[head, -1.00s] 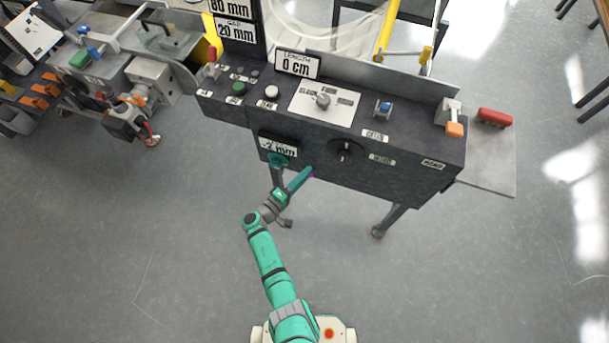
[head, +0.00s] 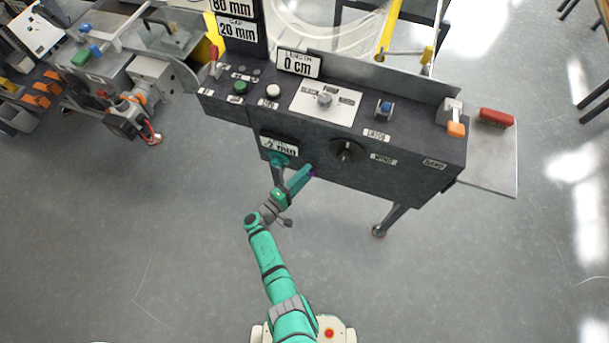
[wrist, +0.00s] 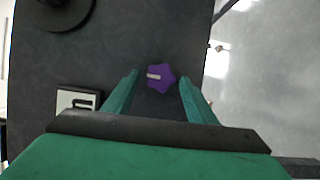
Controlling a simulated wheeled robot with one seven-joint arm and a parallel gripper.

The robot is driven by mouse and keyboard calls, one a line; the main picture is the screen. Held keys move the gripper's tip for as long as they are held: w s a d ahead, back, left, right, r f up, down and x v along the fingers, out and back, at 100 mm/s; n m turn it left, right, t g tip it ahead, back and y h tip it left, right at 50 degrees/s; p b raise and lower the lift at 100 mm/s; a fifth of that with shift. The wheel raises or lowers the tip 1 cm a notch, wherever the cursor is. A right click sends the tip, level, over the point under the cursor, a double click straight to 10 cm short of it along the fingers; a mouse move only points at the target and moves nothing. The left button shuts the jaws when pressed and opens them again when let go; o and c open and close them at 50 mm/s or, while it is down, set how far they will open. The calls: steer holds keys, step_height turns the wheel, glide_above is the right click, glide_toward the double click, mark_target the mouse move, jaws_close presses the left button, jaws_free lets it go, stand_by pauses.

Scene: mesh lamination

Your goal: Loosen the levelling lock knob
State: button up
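A purple lobed knob (wrist: 160,78) with a pale mark on it sits on the dark machine face in the wrist view. It appears to be the levelling lock knob; its label is not readable. In the head view only a small purple bit (head: 313,173) shows at the tip of my gripper. My gripper (wrist: 159,84) is open, with one green finger on each side of the knob. Gaps show between the knob and both fingers. I cannot tell how far the fingertips reach along the knob's depth.
A large black dial (head: 347,151) is right of my gripper on the same front panel. A display reading about 2 mm (head: 279,145) is just above left. The panel top carries several buttons and a selector (head: 324,99). The floor (head: 480,270) right of my arm is clear.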

steer(key=v, duration=1)
steer(key=shift+s+a, duration=0.25)
stand_by(0.4)
steer(key=s+d+f+m+g+y, duration=0.1)
steer(key=s+d+f+g+y, duration=0.2)
steer(key=s+f, duration=0.45)
steer(key=s+d+f+m+g+y, duration=0.1)
steer(key=s+d+f+g+y, duration=0.25)
steer(key=s, duration=0.75)
steer(key=s+a+r+m+t+y, duration=0.1)
steer(key=s+a+r+m+y, duration=0.15)
steer(key=s+r+y, duration=0.35)
steer(key=s+d+r+m+t, duration=0.2)
steer(key=r+t, duration=0.1)
steer(key=r, duration=1.3)
steer(key=s+d+r+m+t, duration=0.2)
steer(key=s+r+m+t, duration=0.1)
steer(key=r, duration=1.3)
steer(key=shift+d+t+h, duration=0.2)
steer(key=shift+t+h, duration=0.25)
steer(key=shift+t, duration=0.1)
